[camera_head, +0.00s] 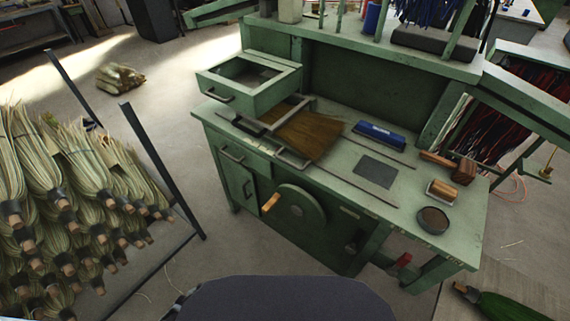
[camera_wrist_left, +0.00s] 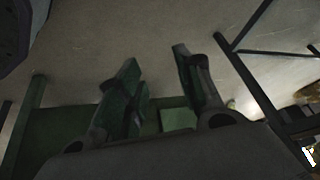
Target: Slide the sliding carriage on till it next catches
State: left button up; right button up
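The sliding carriage (camera_head: 308,133), with a brown wooden plate and a grey frame, lies on the green bench top in the head view. It sits towards the left end of two thin dark rails (camera_head: 352,187), which run on to the right. A dark handle (camera_head: 247,127) shows at its left side. What catches it is too small to tell. My left gripper (camera_wrist_left: 155,58) shows only in the left wrist view, with its two fingers apart and floor between them. It is not touching the carriage in that view. My right gripper is in neither view.
An open drawer box (camera_head: 250,85) stands at the bench's back left. A blue brush (camera_head: 379,135), a wooden block (camera_head: 443,190) and a round dark tin (camera_head: 433,220) lie on the top. A crank wheel (camera_head: 297,212) is on the front. Broom bundles (camera_head: 75,190) fill a rack at left.

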pick_arm(q)
jog(key=w+d+r+n+t+h, duration=0.1)
jog(key=w+d+r+t, duration=0.15)
jog(key=w+r, duration=0.9)
jog(key=n+t+h+p, duration=0.1)
jog(key=n+t+h, duration=0.4)
jog(key=n+h, duration=0.5)
send_near(286, 163)
jog(key=s+a+r+n+y, duration=0.2)
jog(key=s, duration=0.2)
jog(key=shift+s+a+r+g, duration=0.2)
jog(key=shift+s+g, duration=0.05)
jog(key=shift+w, duration=0.15)
jog(key=shift+p+x, duration=0.3)
jog(key=shift+x, duration=6.5)
jog(key=shift+d, duration=0.1)
jog(key=shift+c, duration=0.3)
grip_shut()
